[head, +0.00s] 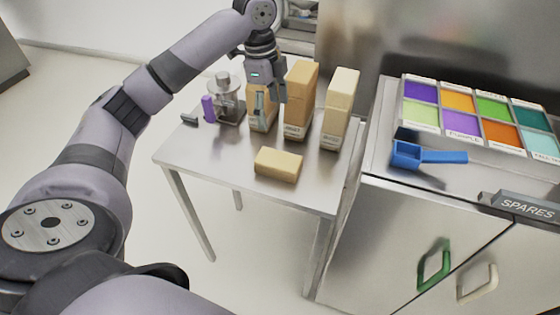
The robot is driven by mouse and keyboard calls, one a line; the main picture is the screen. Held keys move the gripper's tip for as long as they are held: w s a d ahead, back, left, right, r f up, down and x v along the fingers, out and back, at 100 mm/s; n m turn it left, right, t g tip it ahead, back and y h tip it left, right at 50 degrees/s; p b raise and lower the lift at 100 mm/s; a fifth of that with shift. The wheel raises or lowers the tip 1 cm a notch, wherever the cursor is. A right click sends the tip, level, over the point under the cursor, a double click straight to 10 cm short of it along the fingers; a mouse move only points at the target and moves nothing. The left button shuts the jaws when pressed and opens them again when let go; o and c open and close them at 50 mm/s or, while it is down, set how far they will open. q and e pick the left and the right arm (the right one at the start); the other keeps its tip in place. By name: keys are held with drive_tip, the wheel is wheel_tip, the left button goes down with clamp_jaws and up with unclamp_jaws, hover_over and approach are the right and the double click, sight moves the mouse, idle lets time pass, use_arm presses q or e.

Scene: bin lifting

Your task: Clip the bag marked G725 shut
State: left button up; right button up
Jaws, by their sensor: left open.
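Three tan, box-like bags stand upright in a row on the small metal table (220,165): a left bag (262,121), a middle bag (299,98) and a right bag (339,108). Each has a small white label low on its front, too small to read, so I cannot tell which is G725. My left gripper (270,98) is open, pointing down over the left bag and hiding its top. A purple piece (208,108), perhaps a clip, is beside a metal stand (229,98) left of the bags. A small dark grey piece (189,119) lies near the table's left edge. My right gripper is out of view.
A tan block (278,164) lies at the table's front. On the cabinet to the right are a tray of coloured, labelled compartments (403,97), a blue scoop (408,154) and a SPARES sign (526,207). Green (433,265) and cream (477,284) handles stick out from its front.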

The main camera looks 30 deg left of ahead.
use_arm(q)
drive_tip(key=f, duration=0.1)
drive_tip(key=p, duration=0.2)
hover_over(278, 159)
drive_tip(key=f, duration=0.5)
drive_tip(key=a+f, duration=0.1)
drive_tip(key=f, duration=0.1)
drive_tip(key=shift+w+f, duration=0.1)
drive_tip(key=shift+f, duration=0.1)
drive_tip(key=f, duration=0.3)
drive_tip(key=shift+w+d+f, duration=0.15)
drive_tip(key=shift+d+f, duration=0.15)
drive_tip(key=shift+f, duration=0.2)
drive_tip(key=shift+f+p, duration=0.3)
drive_tip(key=shift+f, duration=0.15)
drive_tip(key=f, duration=0.2)
drive_tip(key=f+p, duration=0.1)
drive_tip(key=shift+s+d+f, duration=0.2)
drive_tip(key=shift+s+f, duration=0.05)
drive_tip(key=shift+f, duration=0.45)
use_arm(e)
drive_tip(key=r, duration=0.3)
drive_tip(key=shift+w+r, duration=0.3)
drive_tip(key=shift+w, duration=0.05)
use_arm(q)
drive_tip(key=shift+c, duration=0.5)
